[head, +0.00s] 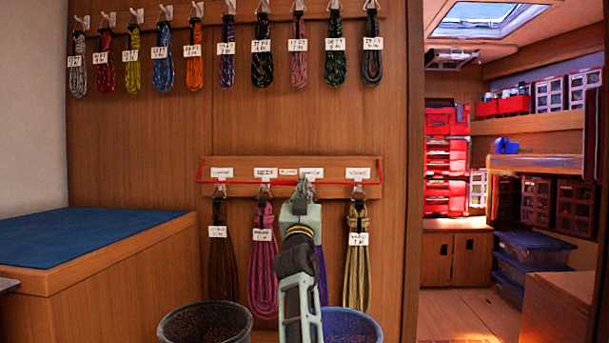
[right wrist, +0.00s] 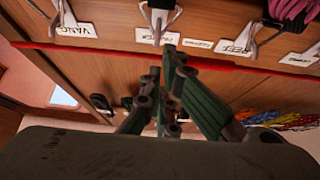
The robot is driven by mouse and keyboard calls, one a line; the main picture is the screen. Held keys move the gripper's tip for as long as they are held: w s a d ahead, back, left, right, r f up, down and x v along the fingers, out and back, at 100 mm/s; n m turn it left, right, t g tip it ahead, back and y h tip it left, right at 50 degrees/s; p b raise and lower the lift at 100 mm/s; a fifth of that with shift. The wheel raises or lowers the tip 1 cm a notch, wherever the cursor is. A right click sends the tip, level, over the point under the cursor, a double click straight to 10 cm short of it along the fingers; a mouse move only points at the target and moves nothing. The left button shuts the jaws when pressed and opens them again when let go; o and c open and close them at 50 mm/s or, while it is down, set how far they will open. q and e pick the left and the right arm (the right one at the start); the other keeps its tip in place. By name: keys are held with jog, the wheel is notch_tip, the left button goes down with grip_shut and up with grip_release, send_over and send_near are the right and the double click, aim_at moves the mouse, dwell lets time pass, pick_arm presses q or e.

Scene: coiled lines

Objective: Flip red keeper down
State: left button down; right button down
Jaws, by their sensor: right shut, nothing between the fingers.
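The red keeper (head: 230,182) is a thin red bar across the lower wooden hook board (head: 240,163). It runs level across the labels and hooks, with short ends rising at the board's left and right sides. In the right wrist view the keeper (right wrist: 110,56) crosses the board as a red line. My right gripper (head: 301,186) is shut and empty, pointing up in front of the third hook. In the right wrist view its closed fingertips (right wrist: 169,62) overlap the keeper's line; I cannot tell whether they touch it. My left gripper is not in view.
Coiled lines hang below the board: brown (head: 222,255), pink (head: 262,270), yellow (head: 357,265), and a purple one (head: 322,275) mostly hidden by my arm. Two buckets (head: 205,318) (head: 352,325) stand below. An upper row of coils (head: 163,65) hangs above. A blue-topped bench (head: 80,235) is left.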

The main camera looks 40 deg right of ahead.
jog(key=v, duration=1.2)
jog(key=shift+w+d+f, duration=0.1)
